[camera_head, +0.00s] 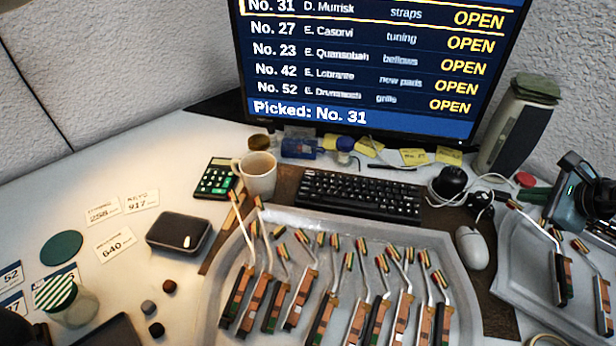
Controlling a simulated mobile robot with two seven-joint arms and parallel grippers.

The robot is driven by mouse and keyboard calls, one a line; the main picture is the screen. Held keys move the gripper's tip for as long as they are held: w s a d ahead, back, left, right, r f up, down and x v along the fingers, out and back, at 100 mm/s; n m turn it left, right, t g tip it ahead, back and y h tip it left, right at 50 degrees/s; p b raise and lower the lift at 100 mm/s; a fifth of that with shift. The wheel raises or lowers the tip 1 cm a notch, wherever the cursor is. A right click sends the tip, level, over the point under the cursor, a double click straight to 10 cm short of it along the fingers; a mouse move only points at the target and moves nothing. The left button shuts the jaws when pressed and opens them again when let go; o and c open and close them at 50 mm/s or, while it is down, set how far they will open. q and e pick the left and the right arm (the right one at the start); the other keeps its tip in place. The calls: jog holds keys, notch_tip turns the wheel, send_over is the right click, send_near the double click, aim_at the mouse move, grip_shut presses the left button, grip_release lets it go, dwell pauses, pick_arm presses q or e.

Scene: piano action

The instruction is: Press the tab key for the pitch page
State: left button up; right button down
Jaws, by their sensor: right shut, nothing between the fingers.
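The black keyboard (358,197) lies flat on a brown mat below the monitor. Its tab key is at the left end, too small to make out. The monitor (370,70) shows a list of numbered jobs marked OPEN, with "Picked: No. 31" at the bottom. My right gripper (576,168) is at the right edge, shut and empty, well to the right of the keyboard and apart from it. My left gripper does not show clearly.
A tray (222,285) of piano action parts stands in front of the keyboard, and a second tray (505,262) is at right. A mug (259,178) and calculator (216,177) stand left of the keyboard.

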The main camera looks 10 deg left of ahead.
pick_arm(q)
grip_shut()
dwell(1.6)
